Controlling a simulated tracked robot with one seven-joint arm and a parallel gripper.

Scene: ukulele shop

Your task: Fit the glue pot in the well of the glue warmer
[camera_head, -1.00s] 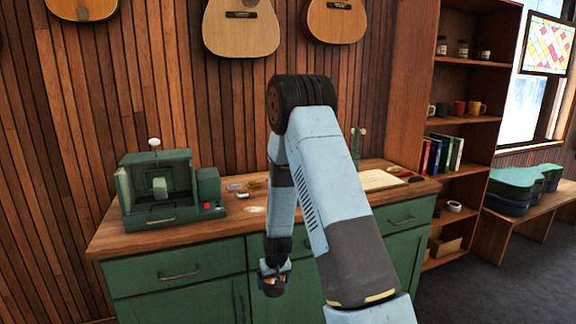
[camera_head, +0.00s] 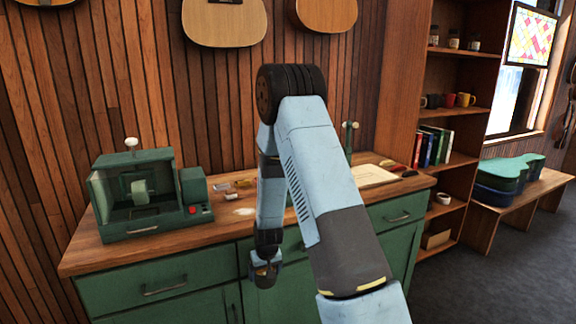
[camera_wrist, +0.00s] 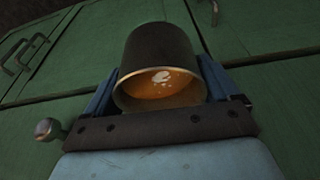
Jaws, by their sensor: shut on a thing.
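The glue pot (camera_wrist: 160,62) is a dark cylinder with a pale metal rim and amber glue inside, seen in the wrist view. My gripper (camera_head: 265,274) is shut on it, one blue finger on each side. In the head view the gripper hangs low in front of the green cabinet fronts, below the worktop's front edge; the pot is hard to make out there. A green machine (camera_head: 118,232) with a clear front, a white-topped knob and a red button stands at the worktop's left. I cannot tell whether it is the glue warmer, and no well shows.
The wooden worktop (camera_head: 238,228) holds several small items and a pale board (camera_head: 374,176) right of my arm. Green drawers (camera_head: 163,284) with handles lie below it. My arm hides the worktop's middle. Shelves (camera_head: 455,111) and a bench with a green case (camera_head: 505,175) stand right.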

